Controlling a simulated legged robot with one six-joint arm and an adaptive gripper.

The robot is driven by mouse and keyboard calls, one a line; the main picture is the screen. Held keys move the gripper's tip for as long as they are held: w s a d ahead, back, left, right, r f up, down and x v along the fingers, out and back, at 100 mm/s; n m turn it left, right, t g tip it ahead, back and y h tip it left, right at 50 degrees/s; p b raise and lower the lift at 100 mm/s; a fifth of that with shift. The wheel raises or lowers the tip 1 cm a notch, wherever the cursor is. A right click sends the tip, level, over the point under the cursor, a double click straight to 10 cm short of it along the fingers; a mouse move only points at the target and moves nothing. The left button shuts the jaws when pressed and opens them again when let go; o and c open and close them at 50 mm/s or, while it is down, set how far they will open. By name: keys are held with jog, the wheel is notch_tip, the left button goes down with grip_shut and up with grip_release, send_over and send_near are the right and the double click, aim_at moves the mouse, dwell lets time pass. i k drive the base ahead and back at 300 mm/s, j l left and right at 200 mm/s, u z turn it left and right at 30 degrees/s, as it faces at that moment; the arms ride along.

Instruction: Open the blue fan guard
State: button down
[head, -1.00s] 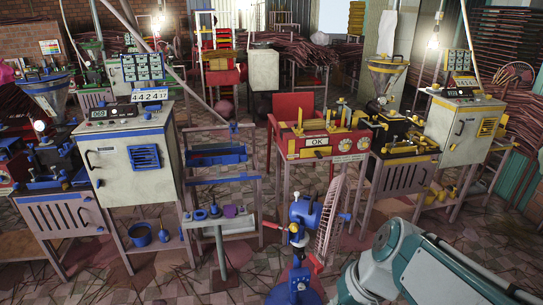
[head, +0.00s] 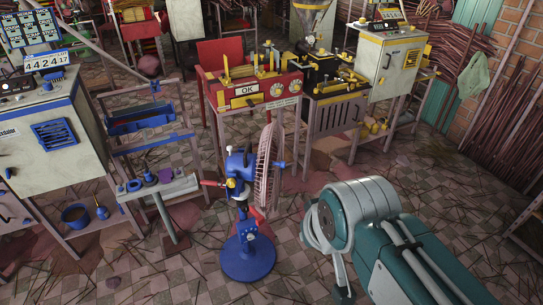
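The blue pedestal fan stands on the tiled floor near the middle of the head view, with a round blue base (head: 248,258) and a blue motor body (head: 239,166). Its guard (head: 266,172) is a pinkish wire cage seen nearly edge-on, facing right. A blue part (head: 281,164) sticks out at the guard's right side. Whether the guard is latched cannot be told. My arm reaches in from the lower right, and its teal and white links are apart from the fan.
A red bench with an OK sign (head: 246,90) stands behind the fan. A grey stand with small parts (head: 157,187) is close on its left. A white cabinet (head: 47,135) is at far left. Incense sticks litter the floor, which is open at lower left and right.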

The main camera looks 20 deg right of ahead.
aim_at(282, 165)
jog(key=i+l+u, duration=0.1)
jog(key=l, duration=0.3)
jog(key=i+l+u, duration=0.1)
jog(key=i+l, duration=0.15)
jog(key=l, duration=0.15)
jog(key=i+l+u, duration=0.1)
jog(key=l, duration=0.3)
